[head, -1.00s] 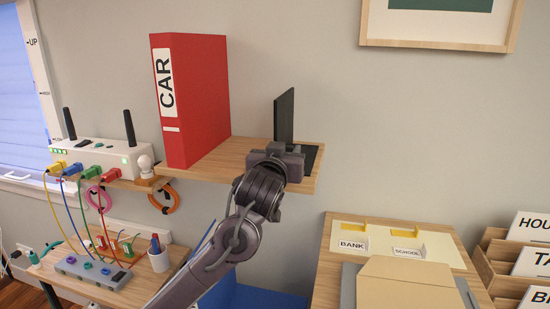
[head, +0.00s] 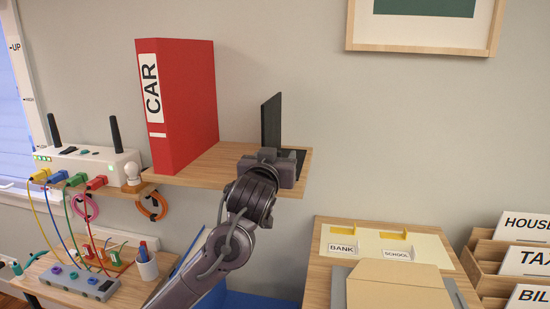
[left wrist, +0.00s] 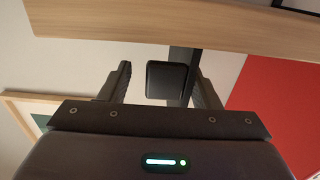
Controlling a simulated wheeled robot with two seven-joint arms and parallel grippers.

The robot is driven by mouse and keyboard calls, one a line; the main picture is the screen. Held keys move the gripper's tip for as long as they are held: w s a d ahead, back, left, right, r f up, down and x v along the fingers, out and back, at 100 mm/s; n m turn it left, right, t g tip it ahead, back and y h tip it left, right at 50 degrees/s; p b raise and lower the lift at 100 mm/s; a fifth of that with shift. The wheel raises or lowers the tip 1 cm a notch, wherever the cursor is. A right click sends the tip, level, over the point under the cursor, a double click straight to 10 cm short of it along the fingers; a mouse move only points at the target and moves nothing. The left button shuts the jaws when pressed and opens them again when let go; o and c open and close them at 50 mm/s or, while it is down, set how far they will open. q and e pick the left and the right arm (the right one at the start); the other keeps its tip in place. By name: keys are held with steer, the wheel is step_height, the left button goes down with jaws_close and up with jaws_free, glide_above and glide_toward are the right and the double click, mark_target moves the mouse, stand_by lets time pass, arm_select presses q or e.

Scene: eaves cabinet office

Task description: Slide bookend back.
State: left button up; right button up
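The black bookend (head: 271,122) stands upright near the right end of the wooden wall shelf (head: 195,165). Its dark base shows on the shelf to the right of the plate. A clear gap lies between it and the red CAR binder (head: 185,105). My left gripper (head: 268,168) is at the shelf's front edge, in front of the bookend. In the left wrist view my left gripper (left wrist: 163,85) has its fingers apart. The bookend's thin dark edge (left wrist: 184,65) and a dark rounded square show between them; contact cannot be told. My right gripper is not in view.
A white router (head: 85,165) with coloured cables is left of the binder. Below are a power strip (head: 75,280) and a pen cup (head: 146,268). A desk with folders (head: 395,285) and labelled trays (head: 515,260) are at lower right. The wall above the shelf is clear.

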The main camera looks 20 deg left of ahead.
arm_select(q)
steer(key=shift+s+d+f+b, duration=0.1)
steer(key=shift+s+b, duration=0.2)
steer(key=b+v, duration=0.3)
steer(key=v, duration=0.4)
